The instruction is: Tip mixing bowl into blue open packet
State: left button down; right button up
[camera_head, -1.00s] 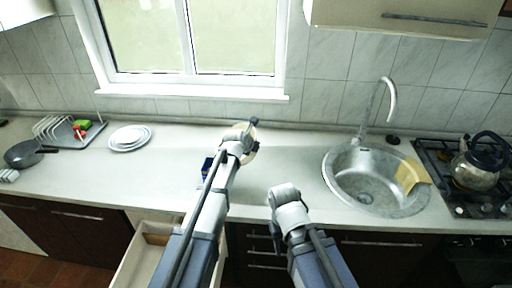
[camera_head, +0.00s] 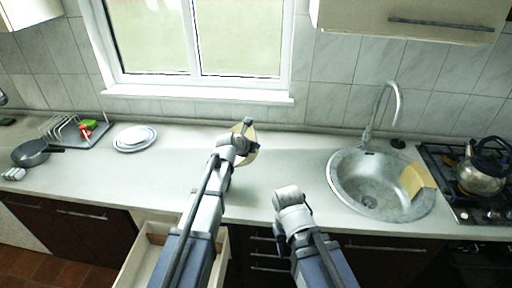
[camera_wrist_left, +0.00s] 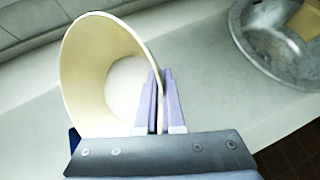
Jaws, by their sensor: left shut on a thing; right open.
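The cream mixing bowl (camera_wrist_left: 85,70) is held by its rim in my left gripper (camera_wrist_left: 158,98), one finger inside and one outside. It is strongly tilted, with its mouth facing sideways. In the head view the bowl (camera_head: 252,157) shows partly past my left wrist, above the counter. A small dark blue patch, likely the blue open packet (camera_wrist_left: 73,139), shows beside the bowl's lower edge in the left wrist view. The rest is hidden, and the head view does not show it. My right gripper (camera_head: 290,196) is open and empty over the counter's front; its fingers are mostly hidden.
The sink (camera_head: 345,185) with a yellow cloth (camera_head: 417,180) is to the right, then the stove with a kettle (camera_head: 480,172). Plates (camera_head: 134,138), a dish rack (camera_head: 85,133) and a pan (camera_head: 33,153) stand left. A drawer (camera_head: 148,248) stands open below.

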pick_arm(q)
jog(key=shift+s+a+r, duration=0.1)
jog(key=shift+a+r, duration=0.05)
jog(key=shift+r, duration=0.05)
jog(key=shift+s+a+r+t+h, duration=0.15)
jog(key=shift+a+r+t+h, duration=0.15)
jog(key=shift+a+r+h, duration=0.1)
jog(key=shift+r+n, duration=0.1)
jog(key=shift+n, duration=0.2)
jog(key=a+r+t+h, duration=0.1)
jog(key=s+a+r+n+h+b, duration=0.1)
jog(key=r, duration=0.1)
jog(key=shift+s+a+t, duration=0.15)
jog(key=shift+a+t, duration=0.25)
dwell(0.7)
jog(key=shift+a, duration=0.1)
jog(key=shift+s+a+r+n+t+h+b, duration=0.25)
jog(key=shift+a+r+n+t+h+b, duration=0.1)
jog(key=shift+a+h+b, duration=0.15)
